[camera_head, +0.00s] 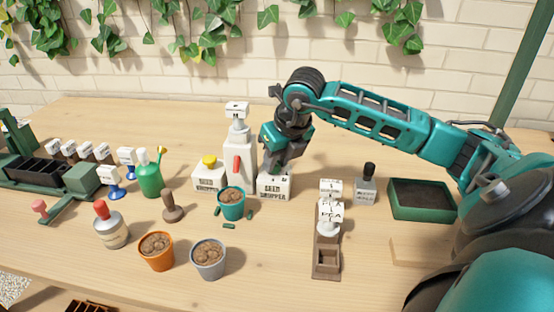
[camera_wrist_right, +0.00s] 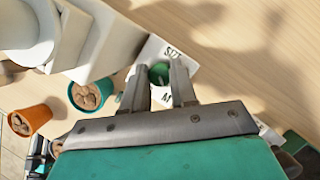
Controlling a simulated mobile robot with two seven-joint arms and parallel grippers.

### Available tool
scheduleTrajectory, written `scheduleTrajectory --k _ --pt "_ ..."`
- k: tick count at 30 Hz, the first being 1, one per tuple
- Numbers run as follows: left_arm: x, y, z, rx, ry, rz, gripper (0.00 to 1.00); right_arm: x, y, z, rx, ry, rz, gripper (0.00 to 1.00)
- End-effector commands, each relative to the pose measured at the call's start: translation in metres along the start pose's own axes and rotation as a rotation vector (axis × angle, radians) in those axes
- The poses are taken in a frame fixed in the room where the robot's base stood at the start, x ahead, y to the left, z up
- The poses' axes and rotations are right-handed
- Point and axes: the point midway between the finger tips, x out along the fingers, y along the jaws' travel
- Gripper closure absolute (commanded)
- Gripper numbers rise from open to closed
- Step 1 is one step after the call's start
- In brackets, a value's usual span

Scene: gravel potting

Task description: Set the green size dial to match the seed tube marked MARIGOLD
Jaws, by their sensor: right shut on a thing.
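The green size dial (camera_wrist_right: 159,74) sits on a white face with partly hidden lettering that starts "SIZ". My right gripper (camera_wrist_right: 162,80) is shut on the dial, one finger on each side. In the head view my right gripper (camera_head: 277,163) points down onto a white box marked SEED DROPPER (camera_head: 275,186), and it hides the dial there. A brown wooden rack (camera_head: 326,262) to the right holds something white with stacked tags (camera_head: 330,210); one tag seems to read PEA. I cannot make out MARIGOLD on any tag. My left gripper is out of view.
A teal pot (camera_head: 231,205) stands left of the box, with small green pieces around it. A second white box with a yellow knob (camera_head: 209,175) and a tall white dispenser (camera_head: 240,160) are close by. An orange pot (camera_head: 156,251) and a grey pot (camera_head: 207,258) stand in front.

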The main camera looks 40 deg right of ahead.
Motion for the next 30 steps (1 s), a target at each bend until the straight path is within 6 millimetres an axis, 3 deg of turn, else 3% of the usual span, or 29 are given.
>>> scheduleTrajectory --k 23,24,30 --pt "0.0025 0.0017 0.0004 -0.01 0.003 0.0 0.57 -0.0003 0.0016 0.0001 0.104 -0.003 -0.039 1.0" --pt "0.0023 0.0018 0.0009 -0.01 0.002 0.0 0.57 -0.0003 0.0016 0.0001 0.104 -0.003 -0.039 0.7" --pt "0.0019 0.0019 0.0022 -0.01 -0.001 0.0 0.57 -0.0003 0.0012 0.0001 0.103 -0.003 -0.04 0.51"
